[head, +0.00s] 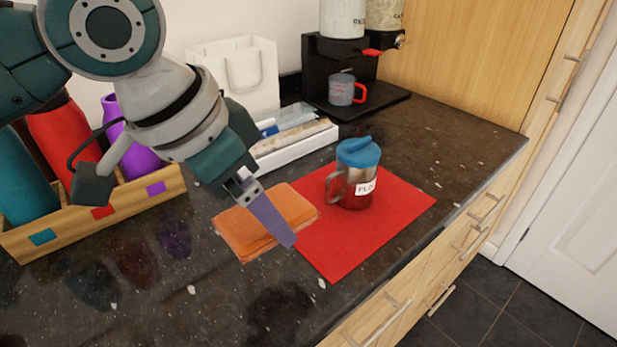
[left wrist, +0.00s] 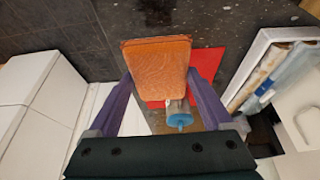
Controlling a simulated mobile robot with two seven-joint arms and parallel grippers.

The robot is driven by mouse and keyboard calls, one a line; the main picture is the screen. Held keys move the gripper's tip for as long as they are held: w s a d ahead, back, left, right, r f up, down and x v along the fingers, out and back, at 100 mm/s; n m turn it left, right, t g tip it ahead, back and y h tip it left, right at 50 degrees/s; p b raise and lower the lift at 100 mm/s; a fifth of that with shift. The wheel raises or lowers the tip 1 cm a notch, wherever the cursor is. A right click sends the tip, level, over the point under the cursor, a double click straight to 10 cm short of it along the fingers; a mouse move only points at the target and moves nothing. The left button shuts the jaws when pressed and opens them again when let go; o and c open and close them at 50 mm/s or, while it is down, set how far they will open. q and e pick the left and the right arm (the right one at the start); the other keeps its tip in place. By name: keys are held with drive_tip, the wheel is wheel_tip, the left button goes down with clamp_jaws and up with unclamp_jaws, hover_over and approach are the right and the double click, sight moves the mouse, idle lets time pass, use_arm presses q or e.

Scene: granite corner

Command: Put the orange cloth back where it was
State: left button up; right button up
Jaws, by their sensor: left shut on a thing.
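The orange cloth (head: 240,228) is a folded, thick rectangle at the left edge of the red mat (head: 375,215), partly over that edge in the head view. My left gripper (head: 275,222) reaches down over it, with one purple finger across its near side. In the left wrist view the orange cloth (left wrist: 158,68) fills the space between the two purple fingers of my left gripper (left wrist: 165,85), which is shut on it. I cannot tell whether the cloth touches the counter. My right gripper is not in view.
A steel cup with a blue lid (head: 353,175) stands on the red mat. A white tray (head: 295,145) with packets lies behind. A wooden rack (head: 95,212) holds bottles at the left. A black dispenser stand (head: 365,104) holds a grey mug (head: 341,90). The front-left counter is clear.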

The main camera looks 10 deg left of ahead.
sight(236, 228)
use_arm(q)
wheel_tip(236, 228, down, 8)
drive_tip(key=shift+f+b, duration=0.2)
drive_tip(key=shift+b, duration=0.45)
drive_tip(key=shift+f, duration=0.1)
drive_tip(key=shift+f, duration=0.4)
drive_tip(key=o, duration=1.1)
drive_tip(key=shift+r, duration=0.1)
drive_tip(key=p+v, duration=0.2)
drive_tip(key=v, duration=1)
drive_tip(key=shift+d+r+p, duration=0.1)
drive_tip(key=shift+r+p, duration=0.2)
drive_tip(key=shift+p, duration=0.05)
drive_tip(key=s+d+f+n, duration=0.1)
drive_tip(key=s+d+f, duration=0.15)
drive_tip(key=s, duration=0.45)
drive_tip(key=s+a+n+y, duration=0.1)
drive_tip(key=s+a, duration=0.1)
drive_tip(key=s, duration=0.1)
drive_tip(key=s+a+f+n, duration=0.1)
drive_tip(key=s+a+n, duration=0.1)
drive_tip(key=s, duration=0.1)
drive_tip(key=s+a+n+y, duration=0.1)
drive_tip(key=s+a, duration=0.1)
drive_tip(key=s, duration=0.1)
drive_tip(key=shift+s+a+f+n+y, duration=0.15)
drive_tip(key=shift+s+f+n+y, duration=0.05)
drive_tip(key=shift+f+n+y, duration=0.1)
